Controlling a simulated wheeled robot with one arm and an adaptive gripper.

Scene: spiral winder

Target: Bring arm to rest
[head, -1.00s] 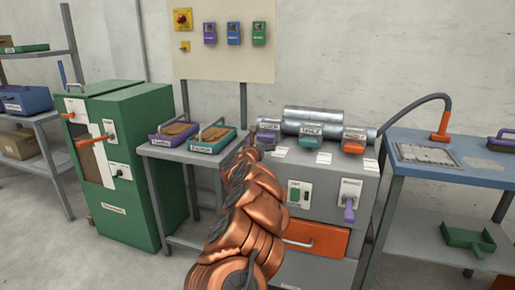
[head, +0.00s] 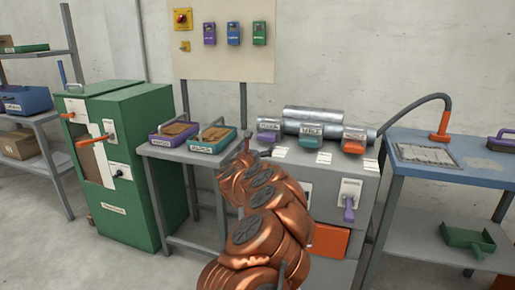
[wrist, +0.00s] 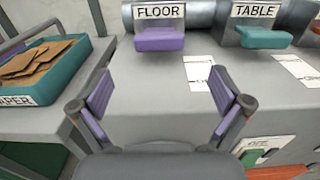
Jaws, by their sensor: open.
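My copper-coloured arm rises from the bottom middle of the head view. Its gripper (head: 256,152) is at the front left corner of the grey winder machine (head: 335,186), beside the small table with trays. In the wrist view my gripper (wrist: 160,98) is open, with its two purple-padded fingers wide apart and nothing between them. Beyond the fingers are the machine's grey top, a purple lever labelled FLOOR (wrist: 160,40) and a teal lever labelled TABLE (wrist: 264,38). I cannot tell whether the fingers touch the machine.
A teal tray (wrist: 72,72) of brown paper pieces is left of the gripper. A purple tray (head: 160,138) stands beside it. A green cabinet (head: 130,185) is at left, and a blue-topped table (head: 460,158) is at right. An orange drawer (head: 330,241) is below the machine's controls.

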